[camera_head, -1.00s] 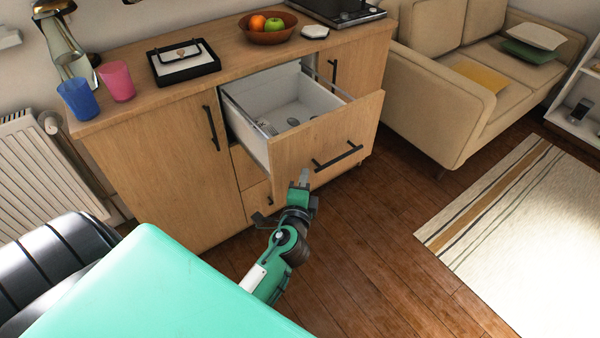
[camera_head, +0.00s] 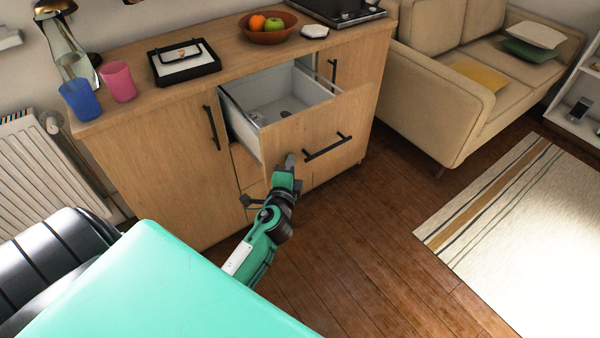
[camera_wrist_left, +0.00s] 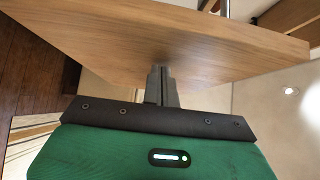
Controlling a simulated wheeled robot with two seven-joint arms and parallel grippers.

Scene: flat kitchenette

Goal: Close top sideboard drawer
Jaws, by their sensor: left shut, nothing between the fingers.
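The top sideboard drawer (camera_head: 318,131) stands partly open, its wooden front out from the cabinet and its white inside showing with a few small items. Its black bar handle (camera_head: 327,146) is on the front. My left gripper (camera_head: 290,160) is shut and empty, its fingertips at the lower left part of the drawer front. In the left wrist view the shut fingers (camera_wrist_left: 161,82) are up against the wooden drawer front (camera_wrist_left: 150,40); whether they press on it is hard to tell. My right gripper is not in view.
The sideboard top (camera_head: 190,95) carries a fruit bowl (camera_head: 268,30), a black tray (camera_head: 184,65), a blue cup (camera_head: 80,99) and a pink cup (camera_head: 118,81). A beige sofa (camera_head: 440,110) stands to the right. Wooden floor (camera_head: 380,250) is clear in front.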

